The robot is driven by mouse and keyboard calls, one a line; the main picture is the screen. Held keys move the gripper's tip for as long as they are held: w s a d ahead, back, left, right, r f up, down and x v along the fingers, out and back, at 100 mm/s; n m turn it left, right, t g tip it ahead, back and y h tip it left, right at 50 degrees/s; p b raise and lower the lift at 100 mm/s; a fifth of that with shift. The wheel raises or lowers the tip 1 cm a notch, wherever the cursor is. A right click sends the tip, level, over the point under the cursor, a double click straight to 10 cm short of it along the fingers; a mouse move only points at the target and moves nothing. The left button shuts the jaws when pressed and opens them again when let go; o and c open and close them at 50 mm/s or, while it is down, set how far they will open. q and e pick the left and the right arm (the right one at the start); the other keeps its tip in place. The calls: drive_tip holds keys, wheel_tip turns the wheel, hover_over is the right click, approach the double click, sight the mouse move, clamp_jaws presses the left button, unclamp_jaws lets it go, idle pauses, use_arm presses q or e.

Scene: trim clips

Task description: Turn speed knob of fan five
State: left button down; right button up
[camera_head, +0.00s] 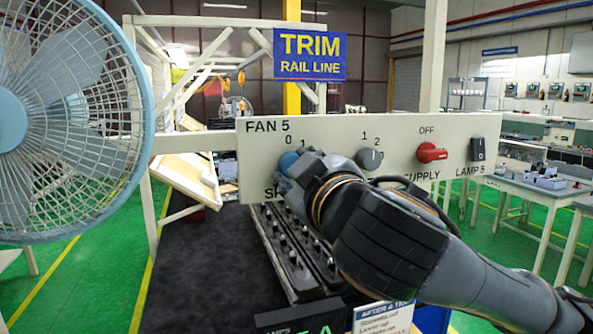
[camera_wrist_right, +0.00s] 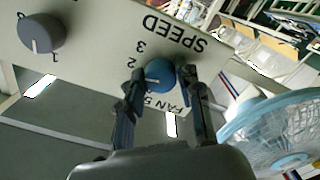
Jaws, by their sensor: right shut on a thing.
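The blue speed knob (camera_head: 287,162) sits on the cream FAN 5 panel (camera_head: 215,160), near its left end. It also shows in the right wrist view (camera_wrist_right: 160,73), with a short white pointer mark on its face. My right gripper (camera_head: 292,172) reaches it from the lower right. In the wrist view its two fingers (camera_wrist_right: 163,85) stand on either side of the knob, shut on it. Marks 0 and 1 show above the knob in the head view; 2, 3 and SPEED show in the wrist view. My left gripper is not in view.
Right of the knob on the panel are a grey knob (camera_head: 369,159), a red supply knob (camera_head: 431,153) and a black lamp switch (camera_head: 478,149). A blue fan (camera_head: 75,120) stands close on the left. Black rails with clips (camera_head: 290,245) lie below the panel.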

drive_tip(key=o, duration=1.1)
drive_tip(key=shift+o, duration=0.2)
drive_tip(key=v, duration=1.2)
